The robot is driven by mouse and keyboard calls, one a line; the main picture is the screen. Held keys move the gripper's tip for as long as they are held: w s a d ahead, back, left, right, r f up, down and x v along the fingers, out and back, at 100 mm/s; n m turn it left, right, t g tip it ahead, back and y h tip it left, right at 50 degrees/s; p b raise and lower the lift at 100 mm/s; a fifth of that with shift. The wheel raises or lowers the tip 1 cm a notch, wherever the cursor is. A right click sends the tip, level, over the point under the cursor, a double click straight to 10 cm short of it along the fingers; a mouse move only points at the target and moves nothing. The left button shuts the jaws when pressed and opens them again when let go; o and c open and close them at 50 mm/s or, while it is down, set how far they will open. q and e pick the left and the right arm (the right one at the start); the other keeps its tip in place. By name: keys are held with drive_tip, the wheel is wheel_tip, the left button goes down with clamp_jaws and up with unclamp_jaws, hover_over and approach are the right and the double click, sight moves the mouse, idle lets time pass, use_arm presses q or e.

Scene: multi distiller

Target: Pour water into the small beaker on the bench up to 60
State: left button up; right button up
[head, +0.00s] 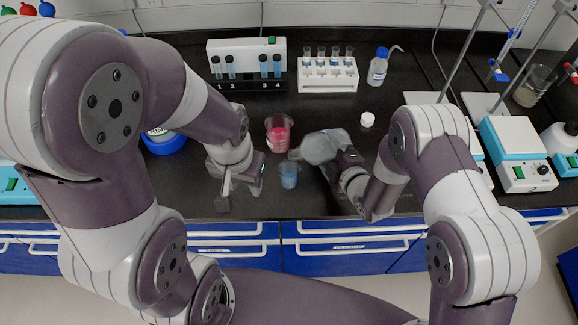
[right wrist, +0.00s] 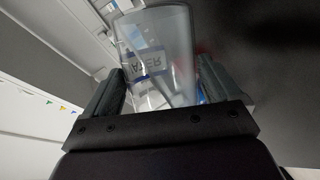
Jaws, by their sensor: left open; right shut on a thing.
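The small beaker (head: 289,176) stands upright on the bench and holds blue liquid; its scale marks are too small to read. My left gripper (head: 240,190) is open and empty, to the left of the small beaker. A stream of water cannot be made out.
A larger beaker of red liquid (head: 279,134) stands just behind the small beaker. A white cap (head: 367,119) lies behind the bottle. The bench front edge is close.

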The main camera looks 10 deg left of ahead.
drive_tip(key=shift+a, duration=0.1)
drive_tip(key=shift+w, duration=0.1)
idle(0.5)
drive_tip(key=shift+n, duration=0.3)
drive_tip(key=shift+r+t, duration=0.1)
drive_tip(key=shift+t, duration=0.2)
drive_tip(key=shift+r, duration=0.1)
drive_tip(key=shift+r, duration=0.1)
idle(0.4)
drive_tip(key=shift+r+n+t+h, duration=0.3)
drive_tip(key=shift+r+n+t, duration=0.1)
drive_tip(key=shift+r+n, duration=0.65)
idle(3.0)
